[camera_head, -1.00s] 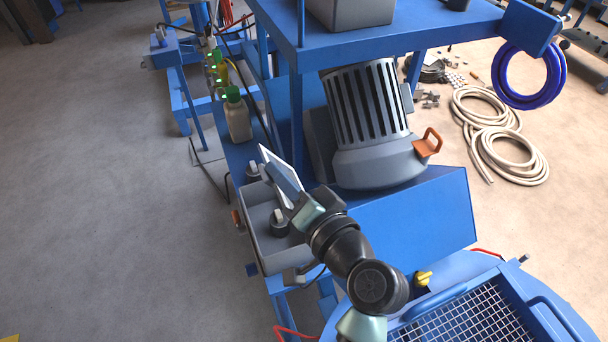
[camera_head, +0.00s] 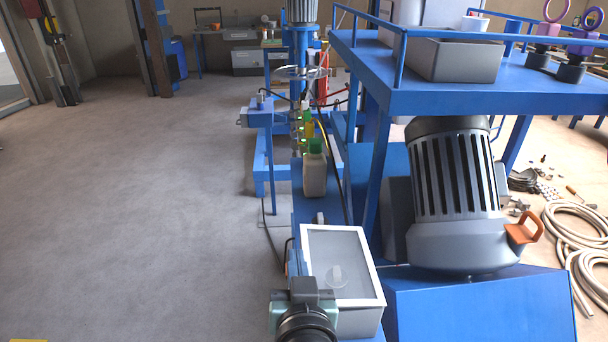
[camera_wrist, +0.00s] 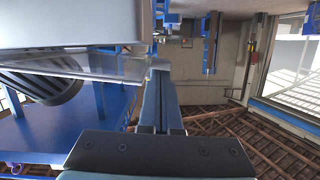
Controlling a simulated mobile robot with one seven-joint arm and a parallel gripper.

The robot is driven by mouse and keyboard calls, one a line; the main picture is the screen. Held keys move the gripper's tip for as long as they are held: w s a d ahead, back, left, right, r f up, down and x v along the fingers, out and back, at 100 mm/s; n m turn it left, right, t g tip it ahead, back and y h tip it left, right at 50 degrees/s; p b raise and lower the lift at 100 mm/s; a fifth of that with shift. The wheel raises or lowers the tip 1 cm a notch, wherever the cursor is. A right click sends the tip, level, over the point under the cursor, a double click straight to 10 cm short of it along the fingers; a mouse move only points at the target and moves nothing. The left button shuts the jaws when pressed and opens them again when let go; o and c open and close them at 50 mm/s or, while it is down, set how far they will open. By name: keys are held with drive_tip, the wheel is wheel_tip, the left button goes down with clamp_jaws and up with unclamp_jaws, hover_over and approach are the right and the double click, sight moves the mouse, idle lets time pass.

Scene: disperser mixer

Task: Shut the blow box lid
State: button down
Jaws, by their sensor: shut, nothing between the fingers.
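The blow box (camera_head: 355,320) is a grey box on the blue machine frame, low in the middle of the head view. Its clear lid with a white frame (camera_head: 374,270) lies over the top, flat or nearly flat. A round knob shows dimly through the panel. In the wrist view, which is upside down, the lid (camera_wrist: 105,68) runs along the box wall (camera_wrist: 70,25); I cannot tell if it is fully seated. My gripper (camera_wrist: 160,70) is shut and empty, close beside the lid's edge; contact is unclear. In the head view my wrist hides the box's near-left corner.
A grey ribbed motor (camera_head: 455,200) stands right of the box, with a blue platform (camera_head: 480,95) above it. A green-capped bottle (camera_head: 314,172) stands behind the box. The floor (camera_head: 130,220) to the left is clear.

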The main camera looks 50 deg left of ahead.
drive_tip(key=shift+s+a+f+b, duration=0.15)
drive_tip(key=shift+f+b, duration=0.4)
drive_tip(key=shift+f, duration=0.3)
wheel_tip(320, 180, up, 4)
drive_tip(key=p, duration=0.3)
drive_tip(key=shift+p, duration=0.4)
drive_tip(key=v, duration=1)
